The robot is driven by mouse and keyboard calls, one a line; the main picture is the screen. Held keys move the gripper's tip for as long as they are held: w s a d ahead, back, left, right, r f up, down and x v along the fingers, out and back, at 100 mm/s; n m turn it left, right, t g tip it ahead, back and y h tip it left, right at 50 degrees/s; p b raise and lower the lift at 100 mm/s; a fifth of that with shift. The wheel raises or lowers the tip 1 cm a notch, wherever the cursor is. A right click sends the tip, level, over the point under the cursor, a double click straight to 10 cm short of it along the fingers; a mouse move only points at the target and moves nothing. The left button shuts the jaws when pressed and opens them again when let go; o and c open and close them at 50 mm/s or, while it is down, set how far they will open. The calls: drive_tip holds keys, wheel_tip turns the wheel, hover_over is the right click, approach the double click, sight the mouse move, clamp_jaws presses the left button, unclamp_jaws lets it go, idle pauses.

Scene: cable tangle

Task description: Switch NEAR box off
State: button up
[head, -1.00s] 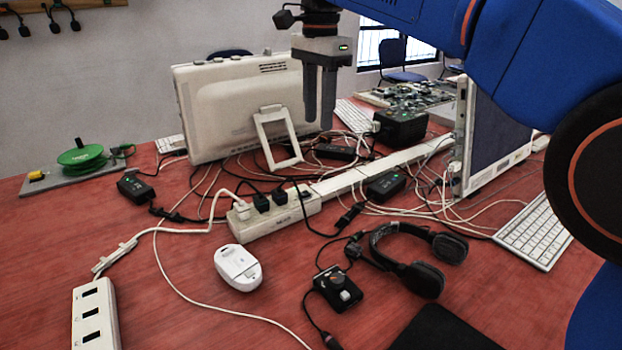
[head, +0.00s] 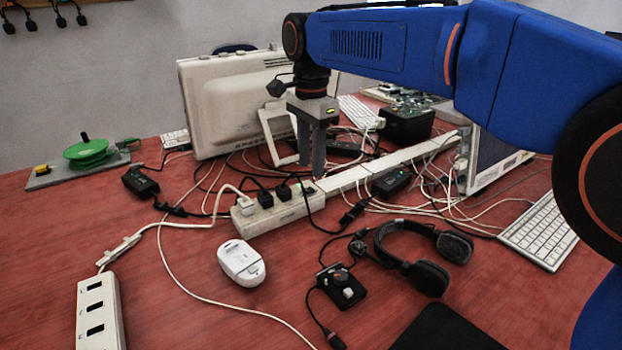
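A white power strip (head: 272,219) lies mid-table with a white plug (head: 247,208) and several black plugs in it. A second white strip (head: 99,318) with dark openings lies at the lower left, partly cut off by the frame. I cannot read a NEAR label or make out a switch position on either. My gripper (head: 312,168) points down above the table, near the right end of the middle strip in the picture. Nothing shows between its dark fingers. Their gap is not clear, and contact with the strip cannot be told.
Cables tangle behind the middle strip, around black adapters (head: 391,183) and a long white bar (head: 405,157). A monitor (head: 228,98) stands behind. A white mouse (head: 240,263), headphones (head: 414,262) and a small black control box (head: 341,288) lie in front.

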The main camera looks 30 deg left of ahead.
sight(311, 188)
drive_tip(key=shift+f, duration=2.8)
clamp_jaws()
